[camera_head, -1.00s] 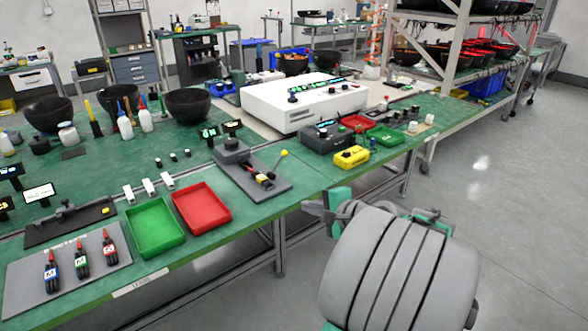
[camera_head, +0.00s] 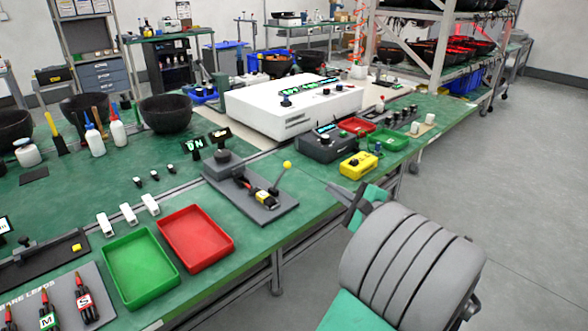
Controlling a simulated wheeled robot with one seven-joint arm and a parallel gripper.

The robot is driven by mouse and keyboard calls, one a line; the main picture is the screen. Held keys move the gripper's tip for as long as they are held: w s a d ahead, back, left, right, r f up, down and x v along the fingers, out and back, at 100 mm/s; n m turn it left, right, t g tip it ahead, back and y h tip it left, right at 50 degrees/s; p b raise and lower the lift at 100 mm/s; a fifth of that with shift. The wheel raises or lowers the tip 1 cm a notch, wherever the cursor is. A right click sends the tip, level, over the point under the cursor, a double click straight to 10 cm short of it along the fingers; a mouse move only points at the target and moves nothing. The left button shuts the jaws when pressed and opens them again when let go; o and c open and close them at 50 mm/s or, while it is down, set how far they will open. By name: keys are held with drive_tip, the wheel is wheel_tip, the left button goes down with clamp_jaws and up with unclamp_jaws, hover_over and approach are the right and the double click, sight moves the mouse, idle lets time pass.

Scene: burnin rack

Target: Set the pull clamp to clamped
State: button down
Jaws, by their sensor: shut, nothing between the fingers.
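The device that looks like the pull clamp (camera_head: 259,193) sits on a dark grey base plate (camera_head: 285,207) near the front edge of the green bench. Its lever ends in a yellow ball (camera_head: 287,164) and is tilted up toward the right. Whether the clamp is closed on anything is too small to tell. My gripper (camera_head: 357,196) is shut and empty, to the right of the clamp and apart from it. My own grey arm link partly hides it.
A red tray (camera_head: 228,253) and a green tray (camera_head: 109,257) lie left of the clamp. A yellow box (camera_head: 359,165) and a grey control box (camera_head: 325,145) stand to its right. A white instrument (camera_head: 290,108) is behind. The floor at right is clear.

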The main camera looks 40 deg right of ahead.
sight(281, 175)
drive_tip(key=w, duration=0.3)
drive_tip(key=w+d+b, duration=0.1)
drive_tip(key=w, duration=0.3)
drive_tip(key=w+f, duration=0.1)
drive_tip(key=w, duration=0.2)
drive_tip(key=shift+w+d+f+b, duration=0.1)
drive_tip(key=shift+w+d+b, duration=0.05)
drive_tip(key=shift+b, duration=0.2)
drive_tip(key=shift+w+a+r, duration=0.2)
drive_tip(key=shift+a+r, duration=0.2)
drive_tip(key=shift+a, duration=0.15)
drive_tip(key=shift+w+a+r, duration=0.15)
drive_tip(key=shift+a+r, duration=0.2)
drive_tip(key=shift+a, duration=0.2)
drive_tip(key=shift+w+a+r, duration=0.2)
drive_tip(key=shift+a, duration=0.15)
